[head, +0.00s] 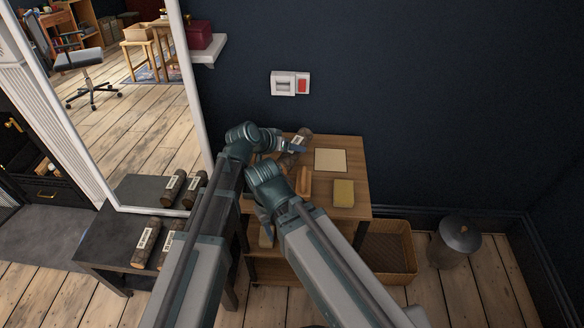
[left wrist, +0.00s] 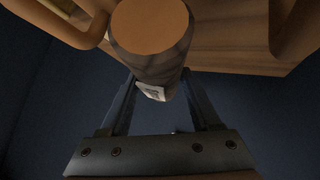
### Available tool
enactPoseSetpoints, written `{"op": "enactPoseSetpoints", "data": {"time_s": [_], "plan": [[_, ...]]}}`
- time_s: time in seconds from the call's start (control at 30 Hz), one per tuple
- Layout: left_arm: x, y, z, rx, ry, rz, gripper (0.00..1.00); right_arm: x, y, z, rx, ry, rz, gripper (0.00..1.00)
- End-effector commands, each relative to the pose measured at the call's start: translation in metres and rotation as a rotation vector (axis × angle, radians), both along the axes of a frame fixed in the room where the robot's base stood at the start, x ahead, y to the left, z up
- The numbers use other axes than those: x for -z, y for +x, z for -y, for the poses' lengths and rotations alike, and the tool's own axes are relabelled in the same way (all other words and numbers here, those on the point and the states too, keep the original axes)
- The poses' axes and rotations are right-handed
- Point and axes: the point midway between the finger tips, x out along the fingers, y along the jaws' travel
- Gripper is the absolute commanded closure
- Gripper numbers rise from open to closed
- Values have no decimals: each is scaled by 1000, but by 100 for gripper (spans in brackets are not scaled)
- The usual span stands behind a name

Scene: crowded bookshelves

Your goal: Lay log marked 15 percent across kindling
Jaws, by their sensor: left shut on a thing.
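My left gripper (head: 297,146) is shut on a dark-barked log (head: 303,135) with a white label, above the back left of the small wooden table (head: 352,205). In the left wrist view the log (left wrist: 155,50) shows its pale cut end, between the two fingers of the gripper (left wrist: 160,88). Its label is too small to read. A tan-brown rounded piece (head: 303,182), perhaps kindling, lies on the table near the log. Rounded brown pieces (left wrist: 294,35) also flank the log in the left wrist view. My right gripper is hidden behind its arm.
Labelled logs (head: 147,242) lie on a black table (head: 110,240) at left. A mirror (head: 195,60) stands behind it. A cream sheet (head: 330,160) and yellowish block (head: 343,193) lie on the wooden table. A wicker basket (head: 390,252) and metal bin (head: 455,242) stand right.

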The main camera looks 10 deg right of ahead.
Motion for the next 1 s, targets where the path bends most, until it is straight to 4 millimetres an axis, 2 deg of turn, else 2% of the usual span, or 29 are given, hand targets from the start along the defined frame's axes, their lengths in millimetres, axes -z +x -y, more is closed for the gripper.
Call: {"op": "enactPoseSetpoints", "data": {"time_s": [0.03, 0.33, 0.63, 1.0], "plan": [[14, 0, 0, 0, -1, 1, 100, 14, 0, 0, 0, 0, 0, 50], [19, 0, 0, 0, -1, 1, 100, 19, 0, 0, 0, 0, 0, 50], [52, 0, 0, 0, -1, 1, 100, 53, 0, 0, 0, 0, 0, 50], [54, 0, 0, 0, -1, 1, 100, 54, 0, 0, 0, 0, 0, 50]]}}
